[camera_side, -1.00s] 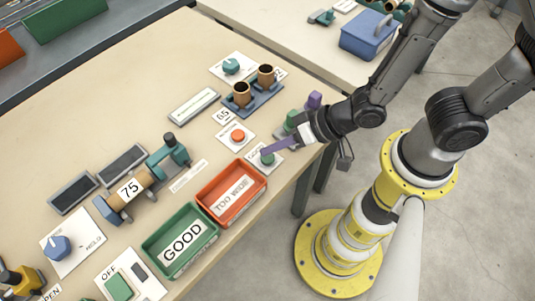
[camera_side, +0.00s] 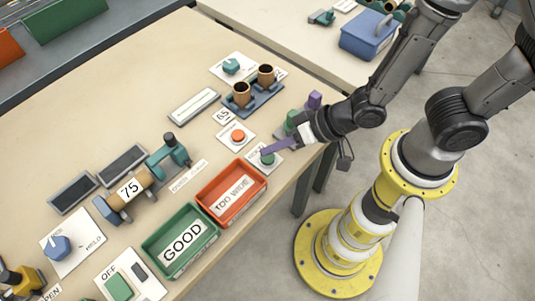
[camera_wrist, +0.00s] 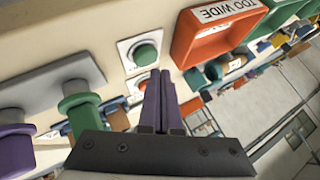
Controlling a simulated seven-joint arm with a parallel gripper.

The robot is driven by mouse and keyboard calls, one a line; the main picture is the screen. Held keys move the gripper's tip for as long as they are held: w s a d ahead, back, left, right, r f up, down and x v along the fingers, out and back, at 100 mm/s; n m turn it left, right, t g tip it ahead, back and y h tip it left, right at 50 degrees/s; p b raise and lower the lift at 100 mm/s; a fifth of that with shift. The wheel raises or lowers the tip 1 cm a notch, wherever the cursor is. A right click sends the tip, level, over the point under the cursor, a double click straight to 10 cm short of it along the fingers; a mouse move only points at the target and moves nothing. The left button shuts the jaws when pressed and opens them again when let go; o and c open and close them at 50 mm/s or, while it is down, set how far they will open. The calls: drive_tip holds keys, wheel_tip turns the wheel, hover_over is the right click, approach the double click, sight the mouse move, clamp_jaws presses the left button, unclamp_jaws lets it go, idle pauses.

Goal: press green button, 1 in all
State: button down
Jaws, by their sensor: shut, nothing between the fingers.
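The green button (camera_side: 267,159) sits on a small white plate near the table's front edge, behind the orange TOO WIDE tray. In the wrist view the green button (camera_wrist: 146,54) shows as a round green cap, just past my fingertips. My gripper (camera_side: 265,151) has purple fingers, closed together with nothing between them.
A red-orange button (camera_side: 238,136) on its own plate stands just behind. The orange tray (camera_side: 233,215) and green GOOD tray (camera_side: 152,245) lie to the left. A green and a purple upright part (camera_side: 314,101) stand beside my gripper. A rack with copper-coloured cups (camera_side: 242,94) is farther back.

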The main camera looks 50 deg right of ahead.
sight(273, 158)
drive_tip(key=shift+f, duration=0.2)
drive_tip(key=shift+f, duration=0.25)
drive_tip(key=shift+f, duration=0.45)
idle(1.0)
drive_tip(key=shift+r, duration=0.85)
drive_tip(key=shift+r, duration=0.1)
drive_tip(key=shift+r, duration=2.45)
